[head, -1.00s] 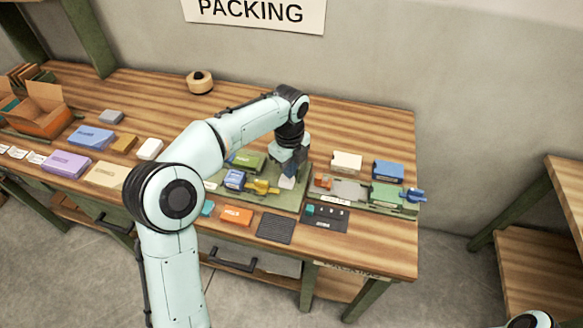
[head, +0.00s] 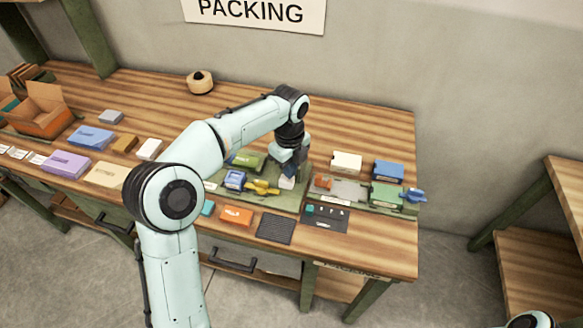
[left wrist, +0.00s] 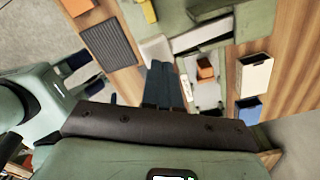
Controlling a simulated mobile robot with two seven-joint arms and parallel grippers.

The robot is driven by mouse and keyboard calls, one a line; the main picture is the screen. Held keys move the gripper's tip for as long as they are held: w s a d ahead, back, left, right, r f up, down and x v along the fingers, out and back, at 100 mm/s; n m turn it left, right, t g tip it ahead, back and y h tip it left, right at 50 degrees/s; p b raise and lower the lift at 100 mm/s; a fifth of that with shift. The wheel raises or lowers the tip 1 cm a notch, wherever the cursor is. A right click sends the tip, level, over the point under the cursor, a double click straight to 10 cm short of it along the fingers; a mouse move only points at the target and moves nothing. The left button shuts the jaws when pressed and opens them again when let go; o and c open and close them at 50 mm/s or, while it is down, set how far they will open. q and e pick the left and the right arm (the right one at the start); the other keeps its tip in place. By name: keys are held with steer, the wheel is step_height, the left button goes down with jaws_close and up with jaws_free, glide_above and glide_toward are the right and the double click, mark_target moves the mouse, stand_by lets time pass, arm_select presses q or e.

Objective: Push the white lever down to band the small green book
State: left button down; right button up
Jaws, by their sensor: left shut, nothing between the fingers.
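The small green book (head: 246,159) lies on the green banding station on the bench, partly hidden behind my left arm. The white lever (head: 287,183) is a pale block at the right part of this station. My left gripper (head: 288,174) points down right at the lever, shut and empty. In the left wrist view its closed dark fingers (left wrist: 161,68) reach to the white lever (left wrist: 156,47). They look in contact with it, but I cannot tell for sure. My right gripper is out of view.
A blue item (head: 235,179) and a yellow piece (head: 262,188) sit at the station's front. An orange box (head: 237,215) and a dark ribbed mat (head: 275,229) lie nearer the front edge. A second station with a green block (head: 387,196) stands to the right.

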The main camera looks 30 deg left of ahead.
mark_target(290, 183)
arm_select(q)
steer(key=shift+f+b, duration=1.2)
steer(key=shift+f, duration=2.15)
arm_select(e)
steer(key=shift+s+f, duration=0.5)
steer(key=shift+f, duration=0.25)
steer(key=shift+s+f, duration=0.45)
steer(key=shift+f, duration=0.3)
arm_select(q)
steer(key=shift+r, duration=0.1)
steer(key=shift+r+p, duration=1.6)
steer(key=shift+r, duration=1)
steer(key=shift+r+p, duration=1.05)
steer(key=shift+r, duration=0.9)
steer(key=shift+f, duration=0.1)
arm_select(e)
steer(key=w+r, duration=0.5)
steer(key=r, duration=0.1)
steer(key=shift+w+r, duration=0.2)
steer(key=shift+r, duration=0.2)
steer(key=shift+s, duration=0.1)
